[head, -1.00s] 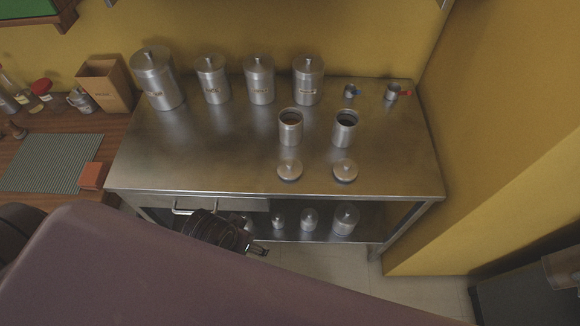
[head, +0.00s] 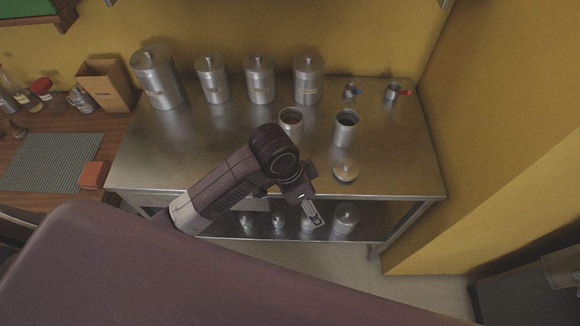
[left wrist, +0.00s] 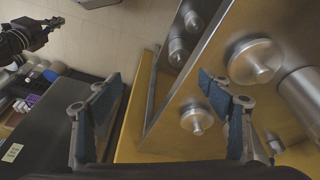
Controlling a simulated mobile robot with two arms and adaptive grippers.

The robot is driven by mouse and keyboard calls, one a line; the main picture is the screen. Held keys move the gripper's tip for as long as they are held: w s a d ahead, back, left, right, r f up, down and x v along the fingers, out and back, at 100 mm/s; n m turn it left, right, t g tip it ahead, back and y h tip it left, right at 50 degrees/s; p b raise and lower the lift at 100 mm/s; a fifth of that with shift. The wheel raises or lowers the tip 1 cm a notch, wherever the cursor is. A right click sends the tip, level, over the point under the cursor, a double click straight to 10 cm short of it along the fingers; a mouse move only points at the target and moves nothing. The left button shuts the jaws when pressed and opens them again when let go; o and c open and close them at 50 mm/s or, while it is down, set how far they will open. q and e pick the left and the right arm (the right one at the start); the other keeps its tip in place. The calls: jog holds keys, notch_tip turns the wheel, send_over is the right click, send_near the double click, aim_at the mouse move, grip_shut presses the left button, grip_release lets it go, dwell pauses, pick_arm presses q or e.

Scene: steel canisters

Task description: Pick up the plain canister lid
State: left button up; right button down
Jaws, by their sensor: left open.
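Two round steel lids with knobs lie near the counter's front edge in the left wrist view: a nearer one (left wrist: 255,62) and a farther one (left wrist: 197,119). In the head view the right lid (head: 345,171) shows; the left one is hidden behind my left arm. I cannot tell which lid is plain. My left gripper (head: 314,216) is open and empty at the counter's front edge, also seen in the left wrist view (left wrist: 160,80). My right gripper (left wrist: 52,24) shows small at the upper left there; its jaws are unclear.
Two open canisters, left (head: 291,118) and right (head: 345,128), stand behind the lids. Several lidded canisters (head: 259,80) line the back. Small cups (head: 392,92) sit at the back right. A lower shelf holds more canisters (head: 346,217). The counter's left part (head: 165,150) is clear.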

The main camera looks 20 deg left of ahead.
pick_arm(q)
jog(key=w+a, duration=0.1)
jog(key=w, duration=0.1)
jog(key=w+a+r+m+y, duration=0.1)
jog(key=w, duration=0.1)
jog(key=w+a+m+g, duration=0.1)
jog(key=w, duration=0.1)
jog(key=shift+a+r+y, duration=0.15)
jog(key=shift+r+y, duration=0.15)
jog(key=shift+r, duration=0.1)
jog(key=shift+g+y, duration=0.3)
jog(key=shift+y, duration=0.4)
jog(key=w+a+r, duration=0.2)
jog(key=w+a, duration=0.1)
jog(key=w+a+r, duration=0.1)
jog(key=a, duration=0.1)
jog(key=shift+w+a, duration=0.15)
jog(key=shift+w, duration=0.2)
jog(key=f+p, duration=0.1)
jog(key=f, duration=0.2)
jog(key=f+p, duration=0.1)
jog(key=f, duration=0.3)
jog(key=shift+s+d, duration=0.15)
jog(key=shift+d, duration=0.05)
jog(key=shift+f, duration=0.25)
pick_arm(e)
notch_tip(320, 180, up, 2)
jog(key=shift+s+d+r, duration=0.1)
jog(key=shift+d, duration=0.05)
